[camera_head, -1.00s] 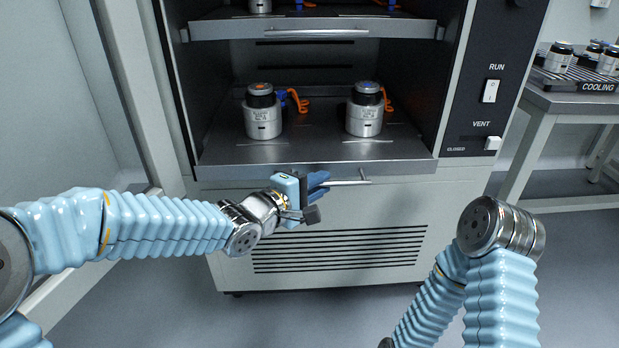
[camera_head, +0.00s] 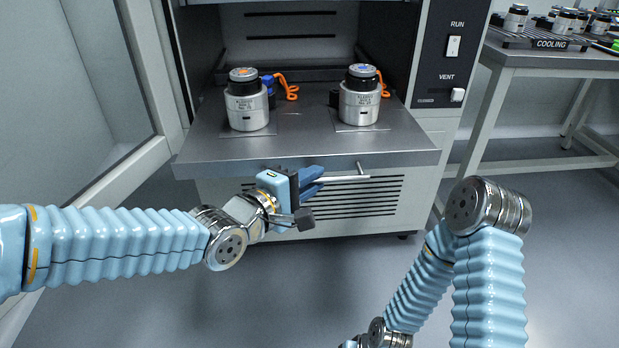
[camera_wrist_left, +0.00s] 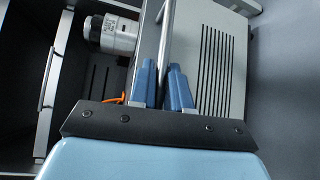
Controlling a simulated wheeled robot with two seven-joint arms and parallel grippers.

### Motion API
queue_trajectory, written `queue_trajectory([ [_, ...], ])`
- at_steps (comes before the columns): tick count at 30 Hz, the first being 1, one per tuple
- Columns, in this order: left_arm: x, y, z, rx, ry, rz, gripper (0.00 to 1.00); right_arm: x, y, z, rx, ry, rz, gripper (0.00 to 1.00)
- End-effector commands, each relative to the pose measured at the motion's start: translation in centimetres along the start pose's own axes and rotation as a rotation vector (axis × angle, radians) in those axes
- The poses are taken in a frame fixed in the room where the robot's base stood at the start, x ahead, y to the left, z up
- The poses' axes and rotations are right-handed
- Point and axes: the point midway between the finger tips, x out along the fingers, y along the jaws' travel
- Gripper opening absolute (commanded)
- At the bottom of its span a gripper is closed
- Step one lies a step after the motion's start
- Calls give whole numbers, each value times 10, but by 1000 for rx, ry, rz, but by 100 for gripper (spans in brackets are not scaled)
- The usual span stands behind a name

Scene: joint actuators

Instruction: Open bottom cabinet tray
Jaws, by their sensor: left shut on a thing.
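The bottom cabinet tray (camera_head: 300,140) is a grey metal shelf that sticks out of the cabinet front, with a thin bar handle (camera_head: 345,178) along its front edge. Two silver actuators with black tops, one left (camera_head: 247,105) and one right (camera_head: 360,100), stand upright on it. My left gripper (camera_head: 312,180) is at the left part of the handle, its blue fingers shut around the bar. The left wrist view shows the fingers (camera_wrist_left: 163,88) on either side of the bar (camera_wrist_left: 166,45). My right arm (camera_head: 488,215) is at the lower right; its gripper is out of view.
The cabinet's open door (camera_head: 95,100) stands at the left. A control panel with RUN (camera_head: 453,46) and VENT (camera_head: 457,95) switches is at the right. A cooling table (camera_head: 540,62) with several actuators stands further right. The floor in front is free.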

Motion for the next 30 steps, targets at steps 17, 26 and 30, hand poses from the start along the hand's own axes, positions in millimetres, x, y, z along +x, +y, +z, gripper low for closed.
queue_trajectory([
  [17, -1, -1, 0, -1, 0, -2, 35, 0, 0, 0, 0, 0, 0, 0],
  [26, -3, 0, 0, 0, 0, 0, 35, 0, 0, 0, 0, 0, 0, 0],
  [30, -20, 2, 0, 1, 3, 0, 35, -4, -2, 0, 0, -1, 0, 0],
])
